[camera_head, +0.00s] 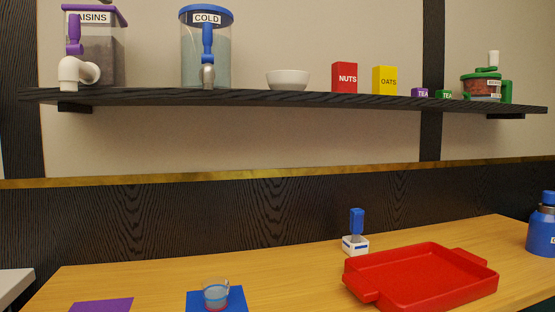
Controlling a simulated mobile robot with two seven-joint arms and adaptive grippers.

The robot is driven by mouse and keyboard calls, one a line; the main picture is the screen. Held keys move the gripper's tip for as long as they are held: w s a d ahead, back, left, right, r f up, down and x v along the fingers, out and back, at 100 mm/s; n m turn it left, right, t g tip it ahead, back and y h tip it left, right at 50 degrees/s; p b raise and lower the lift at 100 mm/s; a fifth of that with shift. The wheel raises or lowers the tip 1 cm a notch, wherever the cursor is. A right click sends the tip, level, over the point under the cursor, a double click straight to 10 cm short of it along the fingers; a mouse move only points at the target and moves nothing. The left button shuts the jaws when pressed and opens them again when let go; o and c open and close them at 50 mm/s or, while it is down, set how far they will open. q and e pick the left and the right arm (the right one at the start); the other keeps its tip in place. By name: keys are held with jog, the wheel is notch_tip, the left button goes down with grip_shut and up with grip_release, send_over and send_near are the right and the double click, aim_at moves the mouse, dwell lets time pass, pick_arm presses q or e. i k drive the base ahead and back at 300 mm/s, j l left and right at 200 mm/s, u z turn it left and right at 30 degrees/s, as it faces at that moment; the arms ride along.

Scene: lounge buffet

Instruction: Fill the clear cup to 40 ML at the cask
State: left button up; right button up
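A clear cup (215,293) with a small handle stands upright on a blue mat (238,297) at the bottom of the head view. It has a bluish band and a reddish line near its base; I cannot tell whether it holds liquid. A clear cask (222,68) with a blue lid, a "COLD" label and a blue-handled tap stands on the dark shelf. Its tap's grey spout (208,76) points down over the shelf's front. Neither of my grippers is in view.
The wall shelf (250,98) also bears a raisin dispenser (103,55), a white bowl (288,79), nuts (344,78) and oats boxes (385,80). A red tray (420,279), a blue-handled item (356,240) and a blue bottle (540,232) stand on the wooden counter.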

aim_at(216, 290)
jog(key=k+j, duration=0.2)
jog(key=k, duration=0.15)
jog(key=k+j, duration=0.15)
jog(key=k, duration=0.25)
jog(key=k+j, duration=0.2)
jog(key=k, duration=0.15)
